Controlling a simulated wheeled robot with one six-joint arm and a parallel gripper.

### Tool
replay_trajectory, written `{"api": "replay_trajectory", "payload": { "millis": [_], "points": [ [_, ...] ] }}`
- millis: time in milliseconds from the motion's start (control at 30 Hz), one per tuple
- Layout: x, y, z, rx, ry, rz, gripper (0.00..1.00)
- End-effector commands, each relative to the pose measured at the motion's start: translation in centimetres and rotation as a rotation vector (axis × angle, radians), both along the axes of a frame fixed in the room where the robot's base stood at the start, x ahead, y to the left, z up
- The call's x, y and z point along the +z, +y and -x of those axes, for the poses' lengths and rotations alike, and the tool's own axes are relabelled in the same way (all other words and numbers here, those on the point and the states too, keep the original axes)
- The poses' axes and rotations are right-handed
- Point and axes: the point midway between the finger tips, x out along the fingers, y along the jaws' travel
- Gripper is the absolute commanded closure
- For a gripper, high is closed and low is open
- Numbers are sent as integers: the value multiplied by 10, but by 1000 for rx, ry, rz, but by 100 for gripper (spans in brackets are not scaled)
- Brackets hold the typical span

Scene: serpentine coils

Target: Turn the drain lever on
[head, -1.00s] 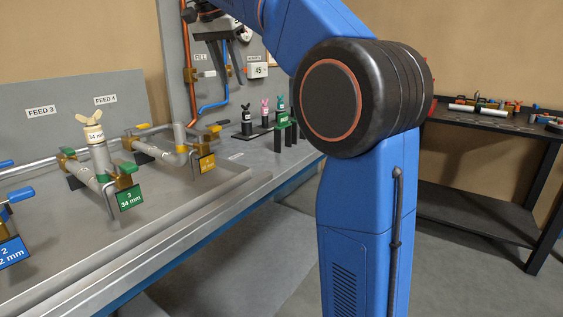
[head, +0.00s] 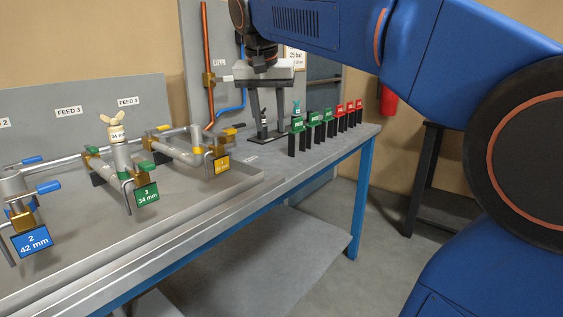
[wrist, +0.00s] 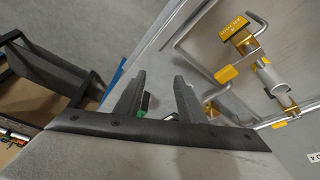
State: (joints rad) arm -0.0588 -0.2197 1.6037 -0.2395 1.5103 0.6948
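No label that I can read says drain, so I cannot tell which handle is the drain lever. In the head view, valves with coloured levers sit on the bench pipework: a blue lever (head: 49,186) by the "2 42 mm" tag (head: 32,242), a green lever (head: 140,166) by the "3 34 mm" tag (head: 146,195), and a yellow lever (head: 210,149) by a yellow tag (head: 221,164). My gripper (head: 270,137) hangs over the far part of the bench, open and empty, fingers down. In the wrist view, its fingers (wrist: 160,85) are apart; yellow-handled pipework (wrist: 226,74) lies to their right.
A row of green and red tags on black posts (head: 327,122) stands by the bench's right end, close to my gripper. A black stand (head: 263,138) is partly hidden behind the fingers. The upright panel (head: 190,60) carries copper and blue pipes. Floor (head: 385,240) is open right of the bench.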

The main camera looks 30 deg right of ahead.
Motion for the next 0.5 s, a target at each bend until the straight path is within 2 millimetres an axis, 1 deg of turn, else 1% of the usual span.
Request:
{"api": "replay_trajectory", "payload": {
  "millis": [100,500],
  "points": [
    [-14,1,15,44,1,-2,64],
    [-60,6,56,179,-3,-9,64]
  ]
}}
